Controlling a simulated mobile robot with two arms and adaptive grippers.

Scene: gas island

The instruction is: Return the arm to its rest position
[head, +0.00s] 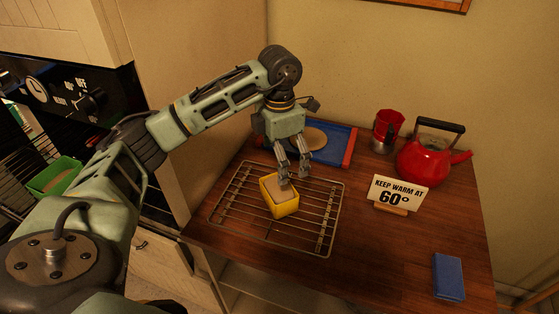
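My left arm reaches in from the left, and its gripper (295,177) points down over the wire rack (326,219). Its two fingers are apart, with nothing seen between them. A yellow tin (283,208) with a tan, loaf-like filling (277,190) sits on the rack, just below the fingers. One fingertip overlaps the far edge of the tin's filling in the picture; I cannot tell whether it touches. My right gripper is out of view.
A blue tray with red ends (342,143) lies behind the gripper, holding a round tan item (312,138). An oven (75,100) holding a green tin (52,176) is left.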

